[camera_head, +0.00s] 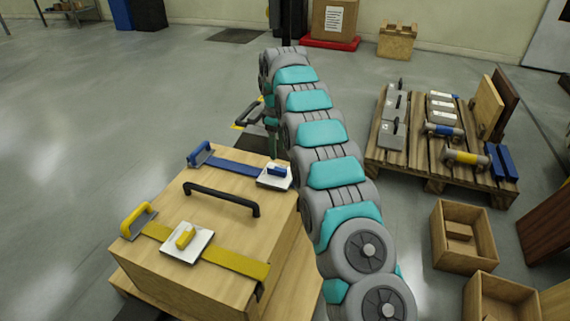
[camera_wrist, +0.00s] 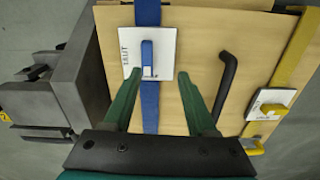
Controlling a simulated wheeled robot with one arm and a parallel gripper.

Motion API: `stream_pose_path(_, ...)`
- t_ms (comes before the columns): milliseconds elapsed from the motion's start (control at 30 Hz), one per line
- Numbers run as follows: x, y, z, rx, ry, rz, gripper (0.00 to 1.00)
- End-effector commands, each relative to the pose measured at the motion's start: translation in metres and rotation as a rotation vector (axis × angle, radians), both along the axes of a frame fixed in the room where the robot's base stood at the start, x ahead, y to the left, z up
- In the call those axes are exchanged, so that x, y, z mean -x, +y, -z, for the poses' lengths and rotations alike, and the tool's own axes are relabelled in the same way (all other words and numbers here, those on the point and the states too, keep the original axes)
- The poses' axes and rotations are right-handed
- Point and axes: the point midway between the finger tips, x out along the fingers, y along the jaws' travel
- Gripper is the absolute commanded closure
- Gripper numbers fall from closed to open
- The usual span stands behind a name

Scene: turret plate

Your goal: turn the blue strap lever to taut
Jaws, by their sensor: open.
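The lever lies in line with the blue strap (camera_wrist: 150,108). In the head view the blue lever (camera_head: 278,171) is at the wooden crate's far right, beside my arm. My gripper (camera_wrist: 156,80) is open and empty, its green fingertips apart on either side of the plate's lower part. No contact with the lever shows. In the head view my arm hides most of the gripper.
The wooden crate (camera_head: 165,270) also carries a black handle (camera_head: 222,198) and a yellow strap (camera_head: 235,263) with a yellow lever (camera_head: 186,238). A grey block-like object (camera_wrist: 70,88) stands left in the wrist view. A loaded pallet (camera_head: 420,168) and open boxes (camera_head: 462,262) lie to the right.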

Motion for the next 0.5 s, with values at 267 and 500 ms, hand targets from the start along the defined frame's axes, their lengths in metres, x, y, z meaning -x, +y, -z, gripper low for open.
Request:
stream_pose_path(267, -0.019, 0.015, 0.025, -0.003, -0.009, -0.08, 0.43)
stream_pose_path(500, -0.02, 0.016, 0.032, -0.003, -0.009, -0.087, 0.43)
